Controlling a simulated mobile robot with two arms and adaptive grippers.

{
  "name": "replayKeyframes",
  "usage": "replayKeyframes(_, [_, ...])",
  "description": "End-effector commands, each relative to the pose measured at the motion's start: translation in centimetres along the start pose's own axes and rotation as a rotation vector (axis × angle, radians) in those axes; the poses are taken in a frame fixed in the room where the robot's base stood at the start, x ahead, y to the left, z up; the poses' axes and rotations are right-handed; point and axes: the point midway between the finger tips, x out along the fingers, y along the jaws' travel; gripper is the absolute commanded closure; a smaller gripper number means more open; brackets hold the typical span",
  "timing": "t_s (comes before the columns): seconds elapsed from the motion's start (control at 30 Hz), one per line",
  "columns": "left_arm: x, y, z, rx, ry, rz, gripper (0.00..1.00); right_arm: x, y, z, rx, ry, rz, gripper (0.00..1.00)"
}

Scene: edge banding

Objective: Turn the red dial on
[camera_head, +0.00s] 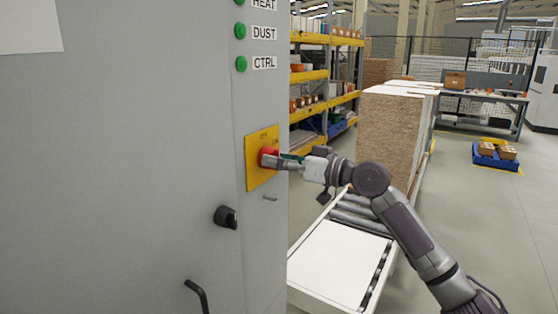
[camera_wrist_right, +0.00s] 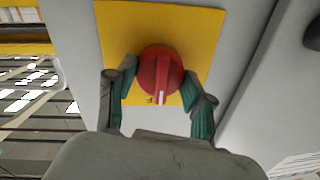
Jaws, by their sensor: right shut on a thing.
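The red dial (camera_head: 267,157) sits on a yellow plate (camera_head: 256,174) on the grey cabinet's front. It also shows in the right wrist view as a red dial (camera_wrist_right: 160,74) on the yellow plate (camera_wrist_right: 198,30), with a white mark on its handle. My right gripper (camera_head: 280,160) reaches it from the right. In the right wrist view my right gripper (camera_wrist_right: 160,92) has its two green-padded fingers on either side of the dial, shut on it. Small labels on the plate are too small to read. My left gripper is out of view.
The grey cabinet (camera_head: 120,170) fills the left side, with green lights (camera_head: 240,64), a black knob (camera_head: 226,217) and a black handle (camera_head: 196,295). A roller conveyor (camera_head: 335,262) and stacked boards (camera_head: 388,135) stand to the right. Open floor lies at the far right.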

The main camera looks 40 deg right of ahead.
Motion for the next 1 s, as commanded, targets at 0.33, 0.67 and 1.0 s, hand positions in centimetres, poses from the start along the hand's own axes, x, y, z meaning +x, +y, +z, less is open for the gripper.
replayKeyframes(0.33, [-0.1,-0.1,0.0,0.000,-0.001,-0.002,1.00,0.0,0.0,0.0,0.043,0.004,0.000,0.82])
replayKeyframes(0.67, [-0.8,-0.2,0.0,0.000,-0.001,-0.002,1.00,0.0,0.0,-0.1,0.261,0.021,-0.004,0.82])
replayKeyframes(1.0, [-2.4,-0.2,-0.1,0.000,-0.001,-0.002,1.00,0.0,0.0,-0.1,0.584,0.044,-0.009,0.82])
